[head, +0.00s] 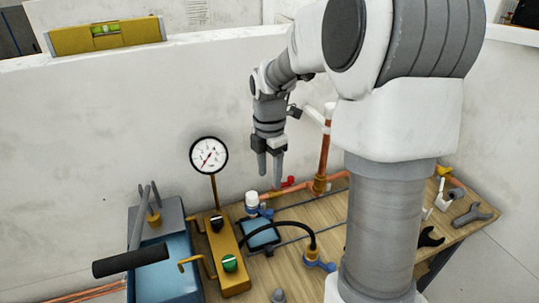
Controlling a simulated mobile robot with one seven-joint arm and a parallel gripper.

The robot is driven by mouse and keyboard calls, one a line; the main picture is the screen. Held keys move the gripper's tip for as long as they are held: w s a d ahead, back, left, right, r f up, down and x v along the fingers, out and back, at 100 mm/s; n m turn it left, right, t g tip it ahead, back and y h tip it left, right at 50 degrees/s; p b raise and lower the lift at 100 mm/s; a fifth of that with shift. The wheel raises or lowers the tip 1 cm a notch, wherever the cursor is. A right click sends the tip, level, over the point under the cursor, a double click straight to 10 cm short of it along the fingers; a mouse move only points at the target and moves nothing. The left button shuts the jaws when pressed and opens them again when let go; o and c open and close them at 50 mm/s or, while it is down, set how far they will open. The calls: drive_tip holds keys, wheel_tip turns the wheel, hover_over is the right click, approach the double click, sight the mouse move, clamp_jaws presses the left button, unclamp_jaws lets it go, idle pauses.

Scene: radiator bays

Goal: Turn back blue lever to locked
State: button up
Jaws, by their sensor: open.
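My gripper (270,175) points down with its two fingers apart and nothing between them. It hangs above the back of the wooden bench, over the pipework. A small blue part (265,212) shows beside a white-capped fitting (251,200), below the gripper. Another blue part (319,265) sits at the end of a black hose (312,238), nearer the front. I cannot tell for sure which of the two is the blue lever, or whether it stands at locked. A red handle (289,181) is on the copper pipe (325,160), close to the fingertips.
A pressure gauge (209,155) rises from a yellow block (230,268) with a green knob (229,263). A blue tank (170,272) with a black-handled bar (130,261) stands at left. Wrenches (472,215) lie at right. My arm hides part of the bench (300,280).

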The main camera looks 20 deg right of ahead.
drive_tip(key=shift+r, duration=2.4)
drive_tip(key=s+a+r+m+t, duration=0.4)
drive_tip(key=s+a+r+m, duration=0.2)
drive_tip(key=s+r+m, duration=0.35)
drive_tip(key=s+f+m+t, duration=0.1)
drive_tip(key=s+f+m, duration=0.2)
drive_tip(key=s+m, duration=0.7)
drive_tip(key=shift+s+a+m+t, duration=0.3)
drive_tip(key=shift+s+m, duration=0.05)
drive_tip(key=shift+m, duration=0.5)
